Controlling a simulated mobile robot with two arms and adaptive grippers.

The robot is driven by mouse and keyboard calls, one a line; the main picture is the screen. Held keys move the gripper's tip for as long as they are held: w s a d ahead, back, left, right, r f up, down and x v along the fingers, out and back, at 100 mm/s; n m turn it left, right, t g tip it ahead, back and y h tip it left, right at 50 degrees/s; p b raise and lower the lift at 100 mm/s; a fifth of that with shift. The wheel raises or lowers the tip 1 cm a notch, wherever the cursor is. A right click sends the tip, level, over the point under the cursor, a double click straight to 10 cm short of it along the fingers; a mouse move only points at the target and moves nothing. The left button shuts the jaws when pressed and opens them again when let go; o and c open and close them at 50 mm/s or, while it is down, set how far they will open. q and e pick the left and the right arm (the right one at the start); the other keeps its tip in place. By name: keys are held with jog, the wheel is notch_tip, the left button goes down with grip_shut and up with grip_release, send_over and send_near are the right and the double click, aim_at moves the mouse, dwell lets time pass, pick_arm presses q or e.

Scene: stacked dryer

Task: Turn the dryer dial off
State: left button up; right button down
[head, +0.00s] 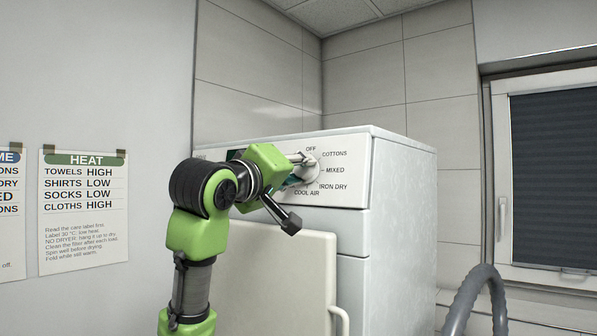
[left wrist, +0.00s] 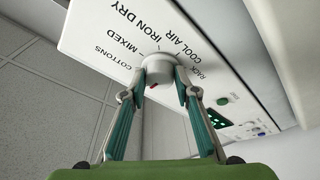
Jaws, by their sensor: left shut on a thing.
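The white round dial (head: 312,168) sits on the front panel of the stacked dryer (head: 345,185), ringed by the labels OFF, COTTONS, MIXED, IRON DRY and COOL AIR. My left gripper (head: 301,168) reaches it from the left and partly covers it. In the left wrist view the dial (left wrist: 160,66) is between the fingertips of my left gripper (left wrist: 161,84), which is shut on it. A small red mark shows on the dial's near side, between the fingers. The OFF label (head: 311,149) is readable in the head view but not in the wrist view. My right gripper is not in view.
A panel with small lights and buttons (left wrist: 240,129) lies beside the dial. Below is a pale door (head: 285,270) with a handle (head: 341,318). A HEAT notice (head: 84,210) hangs on the left wall. A grey hose (head: 478,300) and a window (head: 550,180) are at right.

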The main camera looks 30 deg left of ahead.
pick_arm(q)
jog(key=shift+a+r, duration=0.1)
jog(key=shift+r, duration=0.05)
jog(key=o, duration=1.1)
jog(key=shift+s, duration=0.15)
jog(key=s+d+f, duration=0.1)
jog(key=s, duration=1)
jog(key=shift+s+f, duration=0.3)
jog(key=shift+s, duration=0.05)
